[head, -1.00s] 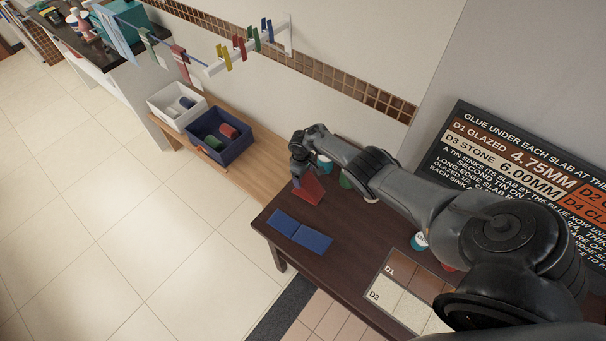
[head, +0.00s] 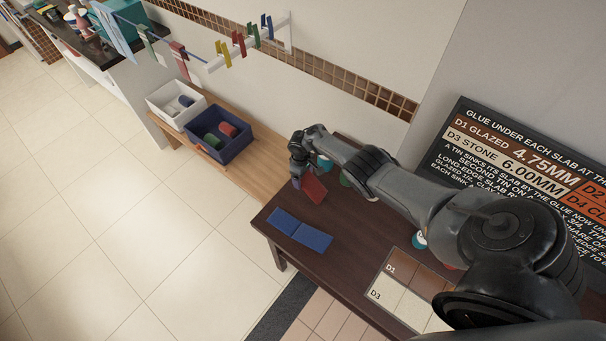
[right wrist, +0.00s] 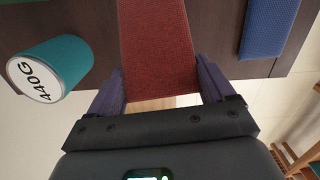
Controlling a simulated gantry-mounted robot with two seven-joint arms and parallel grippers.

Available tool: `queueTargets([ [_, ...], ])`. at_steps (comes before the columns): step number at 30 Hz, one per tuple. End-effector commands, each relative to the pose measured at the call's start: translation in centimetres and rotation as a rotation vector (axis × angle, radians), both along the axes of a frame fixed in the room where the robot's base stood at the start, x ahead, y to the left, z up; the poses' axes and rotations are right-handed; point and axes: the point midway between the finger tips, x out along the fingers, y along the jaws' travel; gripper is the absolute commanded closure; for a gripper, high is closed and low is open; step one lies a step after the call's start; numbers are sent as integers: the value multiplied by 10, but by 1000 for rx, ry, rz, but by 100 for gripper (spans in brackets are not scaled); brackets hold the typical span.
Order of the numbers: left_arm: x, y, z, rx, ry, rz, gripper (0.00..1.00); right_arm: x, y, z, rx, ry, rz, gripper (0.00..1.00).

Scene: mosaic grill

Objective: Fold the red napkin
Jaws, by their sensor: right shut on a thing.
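The red napkin (head: 315,189) is at the far left part of the dark table, under my right arm. It also shows as a textured red strip in the right wrist view (right wrist: 157,45), running between the two fingers. My right gripper (head: 297,181) is shut on the red napkin at its near edge; its purple fingers stand on either side of the cloth in the right wrist view (right wrist: 160,95). The napkin looks tilted in the head view; I cannot tell how much of it touches the table. My left gripper is not in view.
A blue napkin (head: 299,231) lies flat near the table's (head: 330,265) front left edge. A teal tin (right wrist: 52,66) marked 440G stands beside the red napkin. A D1/D3 sample board (head: 375,295) lies to the right. A wooden bench holds white and blue bins (head: 235,151).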

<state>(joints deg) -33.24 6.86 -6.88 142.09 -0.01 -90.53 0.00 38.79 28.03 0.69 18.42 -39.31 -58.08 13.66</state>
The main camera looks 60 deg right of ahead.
Motion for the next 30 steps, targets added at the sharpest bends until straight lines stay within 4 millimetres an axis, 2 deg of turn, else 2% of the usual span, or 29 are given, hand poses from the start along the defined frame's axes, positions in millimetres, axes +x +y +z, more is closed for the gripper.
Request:
queueTargets([
  [9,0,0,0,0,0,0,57,1,2,0,3,-1,1,72],
  [10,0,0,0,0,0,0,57,1,2,0,2,-1,1,14],
  [13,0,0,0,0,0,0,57,1,1,1,2,-1,1,0],
  [23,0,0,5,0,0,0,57,2,-1,8,-1,-3,0,0],
  [30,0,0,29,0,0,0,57,4,-1,43,-2,-3,1,0],
])
